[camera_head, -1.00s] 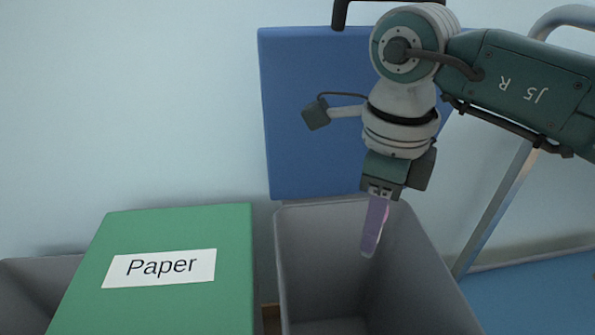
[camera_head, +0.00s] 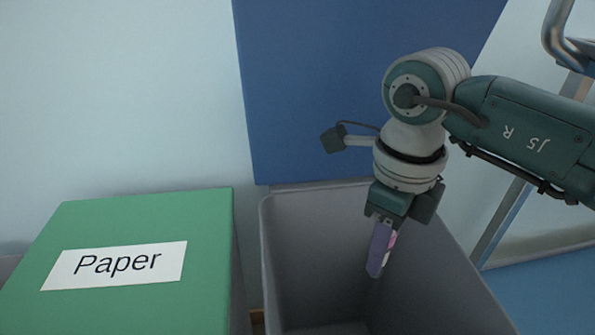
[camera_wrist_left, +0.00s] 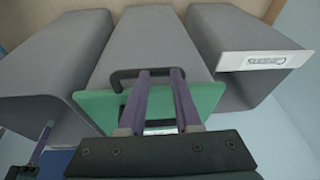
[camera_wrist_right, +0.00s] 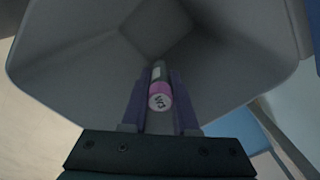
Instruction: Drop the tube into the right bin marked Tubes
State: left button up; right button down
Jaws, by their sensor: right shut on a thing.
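A tube with a pink cap (camera_wrist_right: 160,98) is held between the purple fingers of my right gripper (camera_wrist_right: 160,88), its dark body pointing into a grey bin. In the head view my right gripper (camera_head: 378,268) points down into the open right bin (camera_head: 300,215), whose blue lid (camera_head: 340,90) stands raised behind it. There the fingers mostly hide the tube, leaving a pink bit (camera_head: 392,245). No Tubes label shows. In the left wrist view my left gripper (camera_wrist_left: 162,76) has its fingers apart at the black handle of a green lid (camera_wrist_left: 207,98); I cannot tell whether they touch it.
The green lid marked Paper (camera_head: 140,220) covers the bin to the left of the open one. A pale wall is behind; a metal rail (camera_head: 510,215) stands at right.

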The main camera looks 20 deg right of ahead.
jog(key=c, duration=0.6)
grip_release()
notch_tip(320, 180, up, 10)
jog(key=p, duration=0.4)
jog(key=shift+p, duration=0.35)
